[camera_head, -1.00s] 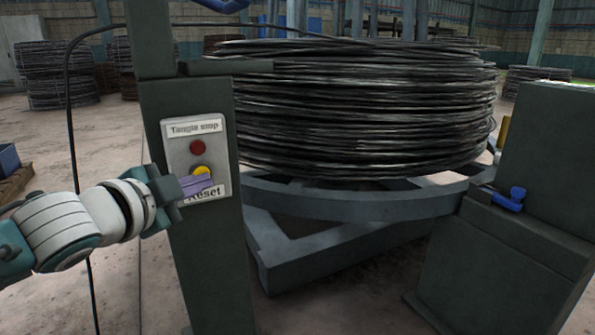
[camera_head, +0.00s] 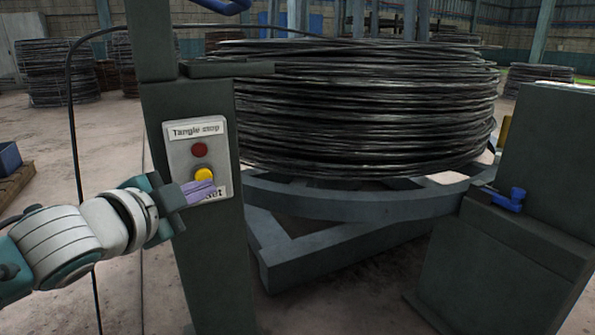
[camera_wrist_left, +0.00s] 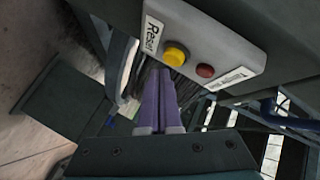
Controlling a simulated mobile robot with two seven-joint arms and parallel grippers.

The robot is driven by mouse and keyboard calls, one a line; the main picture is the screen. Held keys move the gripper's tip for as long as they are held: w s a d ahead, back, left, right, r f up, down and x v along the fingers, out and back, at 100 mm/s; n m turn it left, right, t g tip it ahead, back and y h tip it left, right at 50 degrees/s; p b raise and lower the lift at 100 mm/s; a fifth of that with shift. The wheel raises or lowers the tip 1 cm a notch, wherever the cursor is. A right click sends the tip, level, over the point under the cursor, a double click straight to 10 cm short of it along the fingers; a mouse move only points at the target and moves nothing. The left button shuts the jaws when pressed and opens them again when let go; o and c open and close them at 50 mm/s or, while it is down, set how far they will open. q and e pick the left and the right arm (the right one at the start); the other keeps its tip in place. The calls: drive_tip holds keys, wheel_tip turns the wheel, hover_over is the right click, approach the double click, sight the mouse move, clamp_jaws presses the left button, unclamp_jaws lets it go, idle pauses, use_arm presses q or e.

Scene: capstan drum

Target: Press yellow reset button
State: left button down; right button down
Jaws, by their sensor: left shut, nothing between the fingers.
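The yellow reset button (camera_head: 204,174) sits low on a light grey panel (camera_head: 186,152) fixed to a dark green post. It also shows in the left wrist view (camera_wrist_left: 175,56). A red button (camera_head: 200,150) is above it, under a "Tangle stop" label. My left gripper (camera_head: 208,188) is shut and empty, its purple fingertips just below the yellow button and covering part of the "Reset" label. In the left wrist view the fingertips (camera_wrist_left: 160,72) end just beside the yellow button. I cannot tell whether they touch it. My right gripper is not in view.
A large coil of dark wire (camera_head: 365,110) rests on a grey turntable frame (camera_head: 350,202) behind the post. A dark green cabinet with a blue handle (camera_head: 509,199) stands at the right. A black cable hangs left of the post.

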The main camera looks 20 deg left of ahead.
use_arm(q)
drive_tip(key=s+d+p, duration=0.1)
drive_tip(key=s+d, duration=0.2)
drive_tip(key=shift+s+d+p, duration=0.1)
drive_tip(key=shift+d+p, duration=0.25)
drive_tip(key=shift+d, duration=0.05)
idle(0.7)
drive_tip(key=s+d+r+n+g+h+p, duration=0.1)
drive_tip(key=s+d+r+n+g+p, duration=0.25)
drive_tip(key=s+r+p, duration=0.85)
drive_tip(key=s+d+r+n+g+p, duration=0.2)
drive_tip(key=s+d+r+g+p, duration=0.15)
drive_tip(key=r+p, duration=1.55)
drive_tip(key=s+d+r+n+g+h+p, duration=0.1)
drive_tip(key=s+d+r+n+g+p, duration=0.3)
drive_tip(key=s+r+p, duration=0.85)
drive_tip(key=w+a+r+p, duration=0.1)
drive_tip(key=r+p, duration=1.7)
drive_tip(key=p, duration=0.3)
drive_tip(key=w+r+p, duration=0.2)
drive_tip(key=r+p, duration=1.6)
drive_tip(key=p, duration=0.2)
drive_tip(key=shift+a+r+m+g+p, duration=0.25)
drive_tip(key=shift+a+m+g+p, duration=0.15)
drive_tip(key=shift+m, duration=0.05)
drive_tip(key=shift+w, duration=0.1)
